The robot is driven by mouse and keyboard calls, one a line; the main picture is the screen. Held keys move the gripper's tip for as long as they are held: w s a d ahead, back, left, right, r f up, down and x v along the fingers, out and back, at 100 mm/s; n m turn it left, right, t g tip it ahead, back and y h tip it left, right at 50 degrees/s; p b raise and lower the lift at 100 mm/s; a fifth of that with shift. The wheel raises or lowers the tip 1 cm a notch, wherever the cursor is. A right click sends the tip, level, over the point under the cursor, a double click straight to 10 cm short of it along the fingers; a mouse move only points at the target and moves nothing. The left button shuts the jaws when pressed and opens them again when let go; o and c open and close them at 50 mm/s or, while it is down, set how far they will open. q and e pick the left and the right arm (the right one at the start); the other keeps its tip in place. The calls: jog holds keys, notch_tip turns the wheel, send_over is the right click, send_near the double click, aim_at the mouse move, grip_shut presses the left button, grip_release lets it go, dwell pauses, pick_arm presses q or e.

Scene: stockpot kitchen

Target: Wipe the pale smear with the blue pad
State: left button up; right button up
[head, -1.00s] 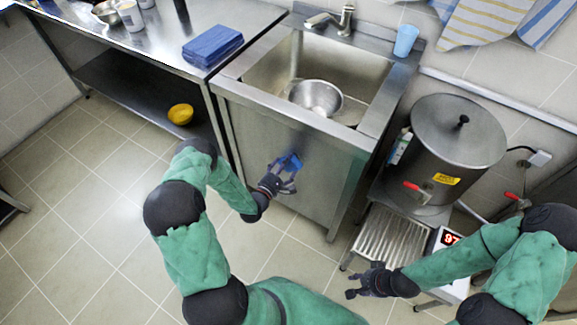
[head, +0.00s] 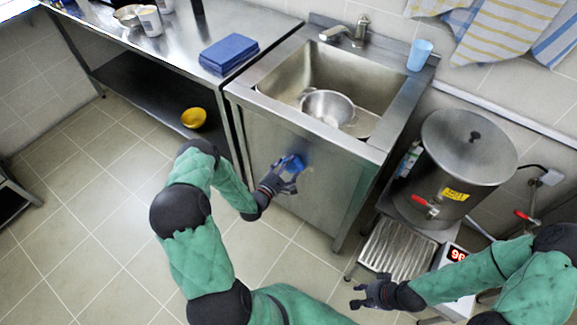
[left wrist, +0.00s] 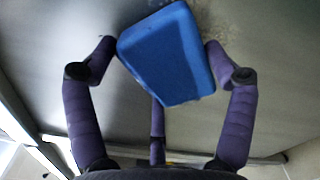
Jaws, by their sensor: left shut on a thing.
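The blue pad (head: 292,165) is in my left gripper (head: 284,172), at the steel front panel (head: 318,198) of the sink cabinet. In the left wrist view the pad (left wrist: 168,55) sits tilted between the purple fingers of my left gripper (left wrist: 165,58). Its far side faces the steel; I cannot tell whether it touches. A pale, speckled patch, seemingly the smear (left wrist: 208,24), shows on the steel beside the pad's upper right edge, and the pad may hide part of it. I cannot make out the smear in the head view. My right gripper (head: 368,293) is open and empty, left of the scale.
The sink (head: 285,70) above the panel holds a metal bowl (head: 328,106). Folded blue cloths (head: 228,53) lie on the counter at left. A large steel pot (head: 465,150) with a red tap stands at right, near a ribbed tray (head: 398,248). The floor at left is clear.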

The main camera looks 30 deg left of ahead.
aim_at(299, 171)
pick_arm(q)
jog(key=shift+d, duration=2.35)
jog(key=shift+s+d+p, duration=0.1)
jog(key=shift+s+d, duration=0.05)
jog(key=shift+d, duration=1.1)
jog(key=shift+s+d+p, duration=0.15)
jog(key=shift+s+d, duration=0.05)
jog(key=shift+d, duration=1)
jog(key=shift+s+d+p, duration=0.1)
jog(key=shift+s+d, duration=0.05)
jog(key=shift+d, duration=1.1)
jog(key=shift+f, duration=0.1)
jog(key=shift+s+a, duration=0.15)
jog(key=shift+s, duration=0.45)
jog(key=shift+s+a, duration=0.15)
jog(key=shift+s, duration=2.3)
jog(key=shift+s+a, duration=0.1)
jog(key=shift+s, duration=1.4)
